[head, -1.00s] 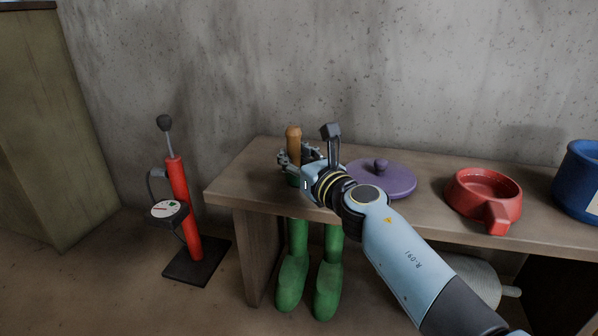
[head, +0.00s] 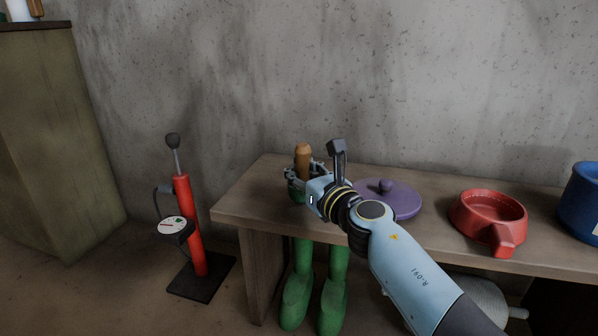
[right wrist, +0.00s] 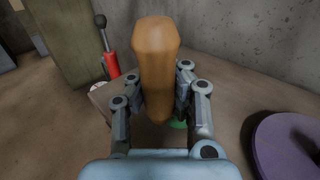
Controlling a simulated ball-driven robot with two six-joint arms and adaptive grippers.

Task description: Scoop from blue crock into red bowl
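The blue crock (head: 582,205) stands on the bench at the right edge of the head view, partly cut off. The red bowl (head: 488,207) with its stubby handle is left of it. My right gripper (head: 304,174) is at the bench's left end, its fingers on either side of an upright wooden handle (head: 303,158). The handle rises from a small green holder (head: 297,194); its lower end is hidden. In the right wrist view the handle (right wrist: 156,62) stands between the fingers (right wrist: 158,95); whether they press on it is unclear. My left gripper is out of view.
A purple lid (head: 398,201) with a knob lies on the wooden bench (head: 241,206) between my right gripper and the bowl. Green boots (head: 330,297) stand below the bench front. A red pump (head: 190,225) stands on the floor at left, beside a cabinet (head: 55,140).

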